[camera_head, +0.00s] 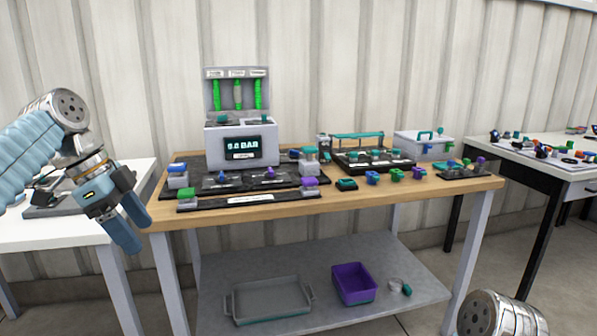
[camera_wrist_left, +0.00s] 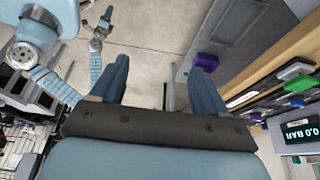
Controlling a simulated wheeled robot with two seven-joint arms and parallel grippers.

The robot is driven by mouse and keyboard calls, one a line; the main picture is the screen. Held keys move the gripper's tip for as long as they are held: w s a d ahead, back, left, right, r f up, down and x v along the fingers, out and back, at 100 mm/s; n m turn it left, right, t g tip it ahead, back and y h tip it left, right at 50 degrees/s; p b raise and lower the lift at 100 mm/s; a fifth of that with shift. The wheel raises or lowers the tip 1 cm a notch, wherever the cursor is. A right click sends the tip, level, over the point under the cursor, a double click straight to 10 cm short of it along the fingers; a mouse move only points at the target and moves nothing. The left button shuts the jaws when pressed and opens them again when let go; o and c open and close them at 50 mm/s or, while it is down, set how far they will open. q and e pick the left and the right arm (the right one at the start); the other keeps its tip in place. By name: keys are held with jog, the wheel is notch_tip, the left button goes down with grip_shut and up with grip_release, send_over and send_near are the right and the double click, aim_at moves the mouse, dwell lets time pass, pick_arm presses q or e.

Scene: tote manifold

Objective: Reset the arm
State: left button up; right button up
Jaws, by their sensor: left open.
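My left gripper (camera_head: 129,226) hangs at the left of the head view, fingers pointing down, in front of the wooden workbench's left end. In the left wrist view my left gripper (camera_wrist_left: 162,72) has its two blue fingers wide apart with nothing between them, over the floor. A small jaw-like end of my other arm (camera_wrist_left: 99,32) shows at the upper left of the left wrist view, too small to read its opening. In the head view only a link of that arm shows at the lower right.
The wooden workbench (camera_head: 380,208) carries a grey unit with a "0.0 BAR" display (camera_head: 242,149), a lidded tote (camera_head: 424,146) and several coloured parts. Its lower shelf holds a grey tray (camera_head: 270,299) and a purple bin (camera_head: 354,284). White tables flank the bench.

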pick_arm(q)
jog(key=w+d+f+n, duration=0.2)
jog(key=w+d+f, duration=0.15)
jog(key=f, duration=0.55)
jog(key=w+d+f+n, duration=0.2)
jog(key=w+f, duration=0.3)
jog(key=f, duration=0.4)
jog(key=d+f+n, duration=0.2)
jog(key=f, duration=0.7)
jog(key=d+f+n, duration=0.2)
jog(key=d+f, duration=0.1)
jog(key=f, duration=0.5)
jog(key=s+d+f+n, duration=0.25)
jog(key=s+f, duration=0.35)
jog(key=f, duration=0.5)
jog(key=s+d+f+n, duration=0.2)
jog(key=s+f, duration=0.4)
jog(key=s, duration=0.3)
jog(key=s+d+f+n, duration=0.2)
jog(key=s+f+n, duration=0.2)
jog(key=s, duration=0.6)
notch_tip(320, 180, down, 3)
jog(key=shift+d+r+g, duration=0.2)
jog(key=shift+d+g, duration=0.05)
jog(key=shift+g, duration=0.05)
